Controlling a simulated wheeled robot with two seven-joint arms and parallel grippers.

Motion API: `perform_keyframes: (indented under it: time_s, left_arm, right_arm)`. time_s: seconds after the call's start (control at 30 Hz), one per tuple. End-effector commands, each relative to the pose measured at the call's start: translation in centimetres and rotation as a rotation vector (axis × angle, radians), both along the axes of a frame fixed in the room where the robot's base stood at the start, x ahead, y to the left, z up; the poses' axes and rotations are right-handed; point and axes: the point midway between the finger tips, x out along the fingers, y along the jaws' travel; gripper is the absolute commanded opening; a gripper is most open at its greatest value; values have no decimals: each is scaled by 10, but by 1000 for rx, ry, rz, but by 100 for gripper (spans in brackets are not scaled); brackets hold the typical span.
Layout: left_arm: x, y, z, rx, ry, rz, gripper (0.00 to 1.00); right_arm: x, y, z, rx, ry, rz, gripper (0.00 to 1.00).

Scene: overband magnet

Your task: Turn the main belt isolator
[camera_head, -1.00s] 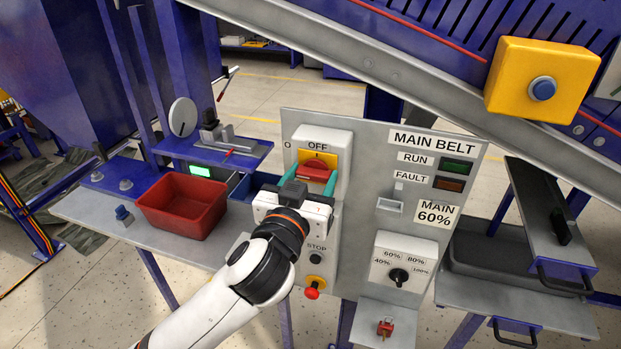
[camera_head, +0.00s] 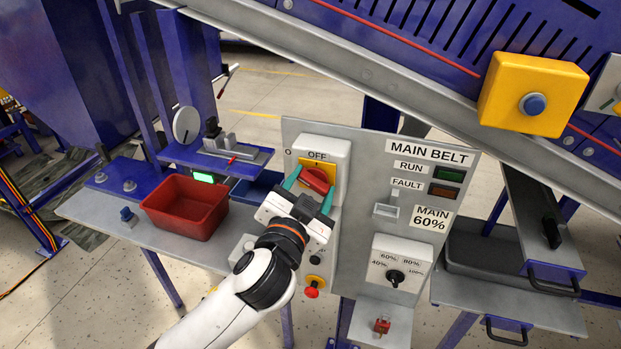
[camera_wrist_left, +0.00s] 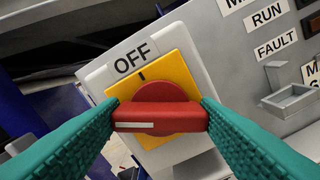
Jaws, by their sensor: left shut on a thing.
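The main belt isolator is a red rotary handle (camera_head: 316,181) on a yellow plate (camera_head: 306,172) in a light box marked OFF, at the upper left of the grey panel. In the head view the handle is tilted, its right end lower. My left gripper (camera_head: 309,190) is shut on the red handle, with a green finger at each end of it. In the left wrist view the handle (camera_wrist_left: 160,118) lies level between the two fingers, and the OFF box and yellow plate (camera_wrist_left: 178,70) look rotated behind it. My right gripper is not in view.
A red bin (camera_head: 186,207) stands left; the sloping conveyor passes above.

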Motion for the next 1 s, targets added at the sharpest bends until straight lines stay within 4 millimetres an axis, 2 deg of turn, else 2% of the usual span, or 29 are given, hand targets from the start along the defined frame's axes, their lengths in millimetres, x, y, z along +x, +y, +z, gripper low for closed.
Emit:
perform_keyframes:
  time_s: [0.03,0.6,1.0]
  left_arm:
    - [0,0,3,44,-11,1,34]
    - [-1,-1,2,559,-178,-2,34]
    - [0,-1,0,864,-277,-2,34]
  right_arm:
    - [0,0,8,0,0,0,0]
    - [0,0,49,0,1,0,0]
    - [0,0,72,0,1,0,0]
